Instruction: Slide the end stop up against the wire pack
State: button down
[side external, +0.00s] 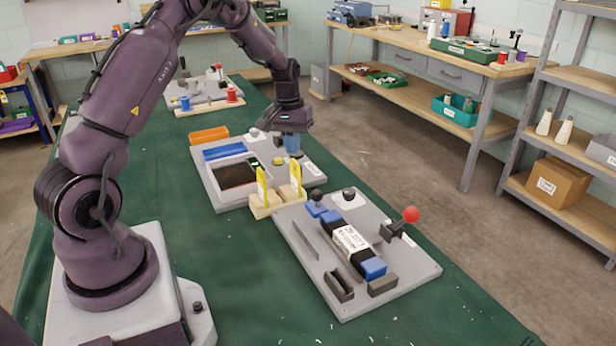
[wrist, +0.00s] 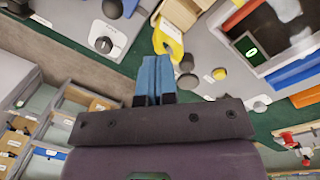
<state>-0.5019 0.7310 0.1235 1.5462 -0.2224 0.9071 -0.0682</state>
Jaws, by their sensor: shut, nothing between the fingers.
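The grey front board (side external: 405,279) holds a dark bar with a white label (side external: 351,239) and blue blocks at its ends, a near one (side external: 373,268) and a far one (side external: 330,216). I cannot tell for certain which parts are the wire pack and the end stop. My gripper (side external: 293,154), with blue fingers, is shut and empty. It is above the right edge of the middle board, behind the front board and apart from the bar. In the wrist view the gripper fingers (wrist: 154,66) are together. The labelled bar is not seen clearly there.
A red-knobbed lever (side external: 410,215) rises at the right of the front board. Two yellow tags (side external: 262,188) on wooden blocks stand between the boards. The middle board (side external: 217,199) carries a dark screen (side external: 238,174) and blue and orange trays. Green cloth lies around the boards.

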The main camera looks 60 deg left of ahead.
aim_at(317, 201)
jog(key=n, duration=0.3)
jog(key=w+r+n+h, duration=0.1)
jog(key=n, duration=0.4)
jog(key=shift+w+d+r+n+h, duration=0.15)
jog(key=shift+d+r+n+h, duration=0.15)
jog(key=shift+h, duration=0.1)
jog(key=shift+d+r+n+h, duration=0.1)
jog(key=shift+d+n+h, duration=0.15)
jog(key=shift+n, duration=0.95)
jog(key=x, duration=1)
jog(key=shift+w+d, duration=0.1)
